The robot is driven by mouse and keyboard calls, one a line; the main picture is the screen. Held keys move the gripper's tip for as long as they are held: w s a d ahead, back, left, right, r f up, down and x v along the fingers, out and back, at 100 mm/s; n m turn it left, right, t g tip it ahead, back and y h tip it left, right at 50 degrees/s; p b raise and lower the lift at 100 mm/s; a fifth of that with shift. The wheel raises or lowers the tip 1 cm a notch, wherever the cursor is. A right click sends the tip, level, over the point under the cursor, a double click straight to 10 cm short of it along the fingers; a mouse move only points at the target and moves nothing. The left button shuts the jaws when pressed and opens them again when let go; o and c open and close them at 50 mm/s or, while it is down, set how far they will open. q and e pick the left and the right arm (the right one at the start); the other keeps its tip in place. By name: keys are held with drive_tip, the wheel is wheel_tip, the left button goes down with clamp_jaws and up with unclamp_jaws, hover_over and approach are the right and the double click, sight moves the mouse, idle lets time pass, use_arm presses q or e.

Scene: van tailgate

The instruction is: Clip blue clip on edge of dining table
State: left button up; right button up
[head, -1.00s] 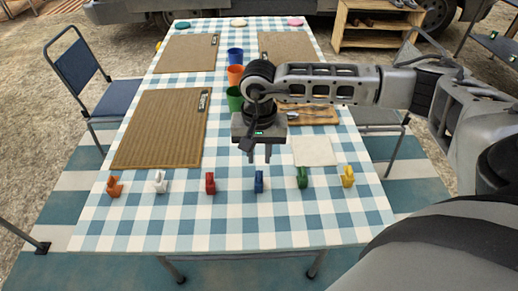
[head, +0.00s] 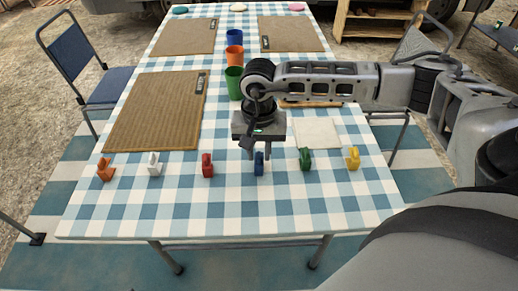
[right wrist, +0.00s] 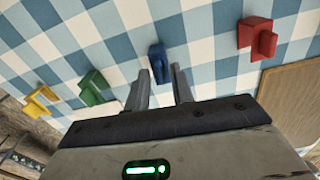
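The blue clip (head: 259,163) stands on the checked dining table (head: 230,215), in a row of clips near its front edge. My right gripper (head: 259,152) hangs over the table just behind and above the blue clip. In the right wrist view the gripper's two fingers (right wrist: 160,82) are apart with nothing between them. The blue clip (right wrist: 158,62) lies just beyond the fingertips, roughly in line with the gap. I cannot tell the exact height gap. My left gripper is not in view.
Orange (head: 105,170), white (head: 154,164), red (head: 207,165), green (head: 305,159) and yellow (head: 352,158) clips stand in the same row. Brown placemats (head: 155,112), cups (head: 233,83) and a pale napkin (head: 317,133) lie farther back. The front strip of table is clear.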

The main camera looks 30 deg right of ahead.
drive_tip(key=shift+c, duration=0.3)
clamp_jaws()
drive_tip(key=shift+r, duration=0.1)
drive_tip(key=shift+r+p, duration=1.5)
drive_tip(key=shift+r, duration=0.9)
